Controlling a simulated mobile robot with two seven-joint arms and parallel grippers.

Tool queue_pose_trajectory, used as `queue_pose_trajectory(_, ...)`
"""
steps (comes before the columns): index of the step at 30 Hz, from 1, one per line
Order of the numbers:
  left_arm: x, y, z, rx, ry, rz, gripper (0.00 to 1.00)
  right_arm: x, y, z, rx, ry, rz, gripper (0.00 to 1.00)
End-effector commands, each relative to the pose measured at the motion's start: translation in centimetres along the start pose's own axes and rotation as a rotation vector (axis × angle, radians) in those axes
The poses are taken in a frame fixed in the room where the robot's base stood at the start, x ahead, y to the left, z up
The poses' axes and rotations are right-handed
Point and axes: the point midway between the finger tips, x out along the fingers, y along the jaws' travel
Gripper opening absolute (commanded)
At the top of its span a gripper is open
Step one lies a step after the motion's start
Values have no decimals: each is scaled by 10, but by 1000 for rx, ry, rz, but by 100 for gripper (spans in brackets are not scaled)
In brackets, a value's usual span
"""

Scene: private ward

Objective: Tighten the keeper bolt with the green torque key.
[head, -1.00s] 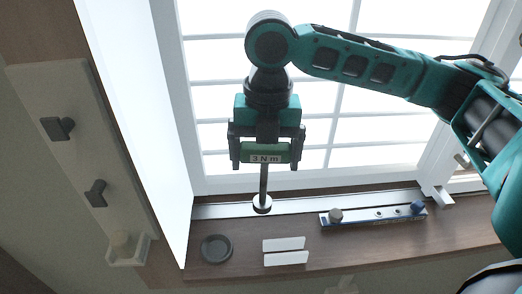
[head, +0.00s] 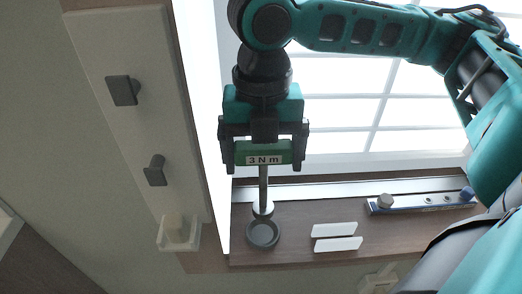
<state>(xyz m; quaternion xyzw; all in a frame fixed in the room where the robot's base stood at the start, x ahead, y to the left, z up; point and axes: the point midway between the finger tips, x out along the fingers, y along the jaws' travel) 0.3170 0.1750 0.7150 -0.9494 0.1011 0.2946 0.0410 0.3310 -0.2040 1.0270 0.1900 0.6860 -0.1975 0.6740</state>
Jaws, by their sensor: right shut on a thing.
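The green torque key (head: 242,151), labelled 3 N m, is in my right gripper (head: 264,155). The gripper is shut on its green head, and the key's metal shaft (head: 263,185) points down. A pale round collar near its lower end shows just above a dark round dish (head: 263,234) on the sill; I cannot tell whether they touch. A metal bar (head: 424,202) lies to the right, apart from the key. I cannot tell which part is the keeper bolt. My left gripper is not in view.
Two white plates (head: 335,236) lie on the brown sill (head: 300,211) between dish and bar. The window (head: 345,125) stands behind. A wall board on the left has two dark hooks (head: 122,90) (head: 155,171) and a small pale holder (head: 179,235).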

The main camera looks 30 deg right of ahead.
Motion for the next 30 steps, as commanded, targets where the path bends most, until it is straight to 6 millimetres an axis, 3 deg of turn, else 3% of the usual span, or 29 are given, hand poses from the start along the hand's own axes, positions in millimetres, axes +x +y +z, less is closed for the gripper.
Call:
queue_pose_trajectory(10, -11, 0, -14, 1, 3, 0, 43, -4, 0, -1, -2, 4, 2, 32)
queue_pose_trajectory(21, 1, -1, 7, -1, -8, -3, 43, 39, 1, 0, -2, 1, 3, 32)
queue_pose_trajectory(30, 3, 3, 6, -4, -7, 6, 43, 55, 1, 1, -1, 0, 2, 32)
